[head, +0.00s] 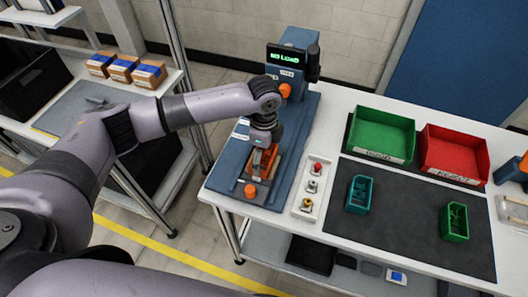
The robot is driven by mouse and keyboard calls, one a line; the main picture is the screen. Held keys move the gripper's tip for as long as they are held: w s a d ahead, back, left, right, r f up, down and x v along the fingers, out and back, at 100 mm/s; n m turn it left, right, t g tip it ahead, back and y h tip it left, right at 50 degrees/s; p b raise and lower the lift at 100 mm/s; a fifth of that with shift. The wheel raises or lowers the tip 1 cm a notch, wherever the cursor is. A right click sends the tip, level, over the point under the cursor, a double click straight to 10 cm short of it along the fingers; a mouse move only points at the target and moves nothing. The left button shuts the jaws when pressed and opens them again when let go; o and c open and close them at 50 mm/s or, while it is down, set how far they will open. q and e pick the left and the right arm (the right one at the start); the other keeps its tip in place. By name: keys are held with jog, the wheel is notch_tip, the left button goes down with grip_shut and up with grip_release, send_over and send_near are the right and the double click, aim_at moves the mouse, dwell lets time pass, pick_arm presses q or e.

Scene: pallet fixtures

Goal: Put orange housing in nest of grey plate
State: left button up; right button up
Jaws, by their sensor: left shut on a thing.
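My left gripper (266,146) points down over the blue fixture (228,181) near the left end of the white table. It is shut on the orange housing (262,162), which shows just below the fingers. The grey plate is mostly hidden under the gripper and housing, and I cannot make out its nest. I cannot tell whether the housing sits in the nest or is held just above it. My right gripper is not in view.
A press head with a green display (284,58) rises behind the gripper. A white tray (304,211) with small parts stands right of the fixture. A dark mat (400,232) holds a teal housing (360,193) and a green housing (455,222). Green (380,159) and red (447,176) bins stand behind.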

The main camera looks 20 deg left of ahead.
pick_arm(q)
jog(key=o, duration=1)
notch_tip(320, 180, up, 12)
jog(key=shift+s, duration=0.1)
dwell(0.5)
